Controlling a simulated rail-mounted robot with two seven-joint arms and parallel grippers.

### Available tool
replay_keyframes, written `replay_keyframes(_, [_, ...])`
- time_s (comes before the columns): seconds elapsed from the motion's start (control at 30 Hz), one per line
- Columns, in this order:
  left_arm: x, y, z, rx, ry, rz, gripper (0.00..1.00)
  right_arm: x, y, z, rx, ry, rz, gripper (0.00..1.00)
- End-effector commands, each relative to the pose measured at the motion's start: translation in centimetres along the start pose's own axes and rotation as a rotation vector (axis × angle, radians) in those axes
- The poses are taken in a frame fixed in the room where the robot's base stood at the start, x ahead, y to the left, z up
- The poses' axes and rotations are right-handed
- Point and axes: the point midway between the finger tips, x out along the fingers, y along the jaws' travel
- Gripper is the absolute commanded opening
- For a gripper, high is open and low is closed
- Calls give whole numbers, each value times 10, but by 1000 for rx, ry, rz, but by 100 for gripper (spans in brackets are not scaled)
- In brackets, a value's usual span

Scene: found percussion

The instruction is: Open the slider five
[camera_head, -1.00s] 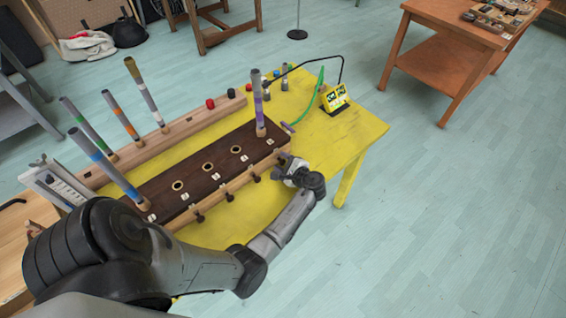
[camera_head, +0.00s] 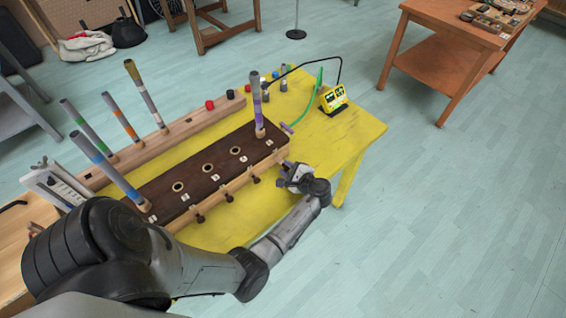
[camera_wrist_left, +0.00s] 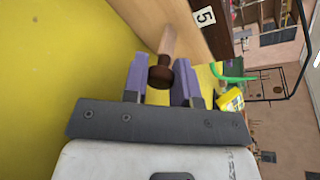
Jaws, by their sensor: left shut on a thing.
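The dark brown box (camera_head: 208,169) with a light wooden front lies on the yellow table, with several round holes along its top. In the left wrist view, slider five shows as a light wooden rod with a dark brown knob (camera_wrist_left: 160,77); it sticks out of the box's wooden side beside the white "5" label (camera_wrist_left: 204,17). My left gripper (camera_head: 284,169) is at the box's right end. Its purple fingers (camera_wrist_left: 161,84) are shut on the knob, one on each side. My right gripper is out of view.
Several tubes stand upright; a purple-banded one (camera_head: 258,107) rises from the box's right end. A yellow device (camera_head: 333,97) with a green strip stands behind on the yellow table (camera_head: 345,137). Other slider knobs (camera_head: 228,197) line the box's front. The floor to the right is clear.

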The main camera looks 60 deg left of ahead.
Motion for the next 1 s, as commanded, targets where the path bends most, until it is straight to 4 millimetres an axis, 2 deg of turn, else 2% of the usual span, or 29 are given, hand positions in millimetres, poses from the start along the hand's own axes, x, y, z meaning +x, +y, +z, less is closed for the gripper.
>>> replay_keyframes(0.2, [0,0,0,-1,0,-1,0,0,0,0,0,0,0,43])
replay_keyframes(0.23, [0,0,0,-1,0,-1,27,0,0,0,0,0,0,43])
replay_keyframes(0.5, [0,0,0,-1,0,-1,52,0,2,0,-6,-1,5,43])
replay_keyframes(0.77, [-2,-1,0,-1,0,-1,52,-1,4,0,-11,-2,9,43])
replay_keyframes(0.87, [-8,-1,2,-1,-1,1,52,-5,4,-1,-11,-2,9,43])
replay_keyframes(1.0, [-28,-2,5,-2,-4,5,52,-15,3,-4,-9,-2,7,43])
